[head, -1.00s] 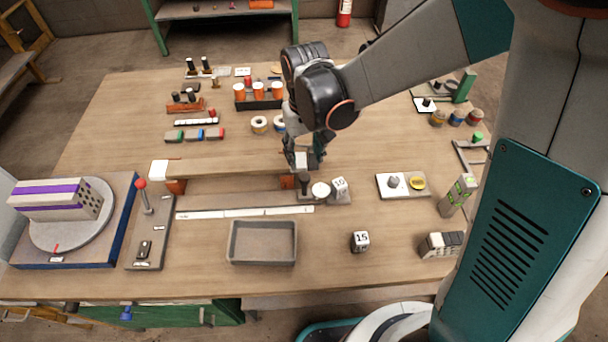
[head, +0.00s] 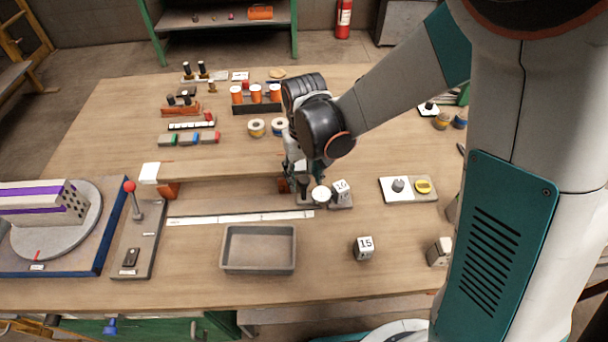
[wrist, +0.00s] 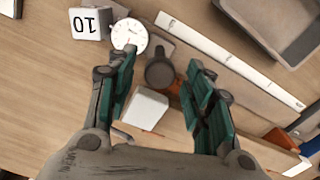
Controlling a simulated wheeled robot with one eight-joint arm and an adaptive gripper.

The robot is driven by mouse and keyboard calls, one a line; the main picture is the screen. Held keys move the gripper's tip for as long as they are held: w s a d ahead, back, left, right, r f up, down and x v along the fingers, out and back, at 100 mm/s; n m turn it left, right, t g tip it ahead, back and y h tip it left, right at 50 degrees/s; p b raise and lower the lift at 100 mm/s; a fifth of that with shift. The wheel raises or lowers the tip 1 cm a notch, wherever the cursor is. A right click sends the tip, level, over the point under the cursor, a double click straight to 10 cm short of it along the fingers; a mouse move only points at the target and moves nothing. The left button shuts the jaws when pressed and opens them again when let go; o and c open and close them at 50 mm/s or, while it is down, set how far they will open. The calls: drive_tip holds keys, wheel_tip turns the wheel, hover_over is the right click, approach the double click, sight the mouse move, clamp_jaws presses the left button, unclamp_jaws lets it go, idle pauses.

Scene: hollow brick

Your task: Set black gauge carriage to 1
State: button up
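The black gauge carriage (head: 305,195), a dark piece with a round upright post, sits by the right end of the white scale strip (head: 240,218). Its dark round top (wrist: 160,74) shows in the wrist view, between my fingers and a little beyond them. My gripper (head: 301,178) is open and empty, over the carriage and partly hiding it in the head view. The teal fingers (wrist: 163,80) stand apart on either side, with no clear contact. A white round dial (head: 321,194) stands right of the carriage. The strip's markings are too small to read.
A raised wooden beam (head: 220,171) with orange-brown supports runs behind the strip; its white end block (wrist: 146,107) lies between my fingers in the wrist view. A cube marked 10 (head: 341,192) stands beside the dial. A grey tray (head: 258,268) lies in front.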

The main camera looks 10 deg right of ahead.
clamp_jaws()
drive_tip(key=a, duration=2.4)
drive_tip(key=shift+w, duration=0.4)
drive_tip(key=shift+o, duration=0.2)
unclamp_jaws()
wheel_tip(320, 180, up, 12)
drive_tip(key=shift+w, duration=0.1)
